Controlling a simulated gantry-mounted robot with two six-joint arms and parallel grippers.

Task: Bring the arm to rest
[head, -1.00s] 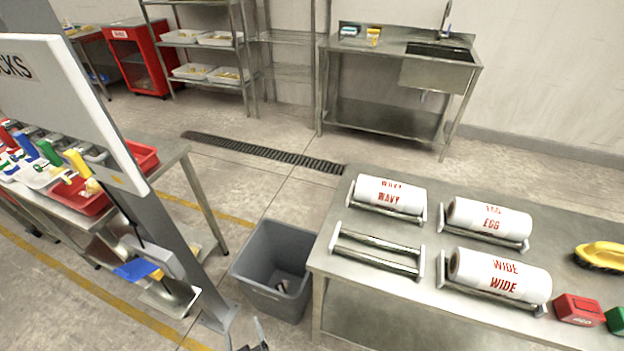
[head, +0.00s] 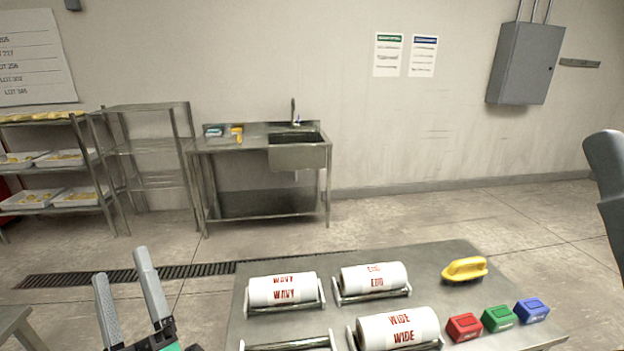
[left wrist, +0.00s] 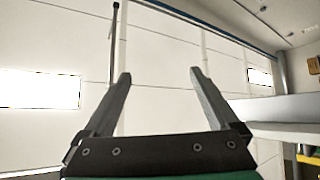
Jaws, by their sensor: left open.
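My left gripper (head: 128,285) is at the lower left of the head view, pointing up, left of the steel table. Its two fingers are spread apart with nothing between them. In the left wrist view the open gripper (left wrist: 160,80) is empty, with a pale panelled wall behind it. My right gripper is not seen. A grey arm link of mine shows at the right edge of the head view.
The steel table (head: 420,268) holds white rolls marked WAVY (head: 283,289), EGG (head: 374,278) and WIDE (head: 398,328), a yellow brush (head: 464,268), and red (head: 464,327), green (head: 497,318) and blue (head: 531,310) blocks. A sink bench (head: 262,142) and shelves stand behind. Floor between is clear.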

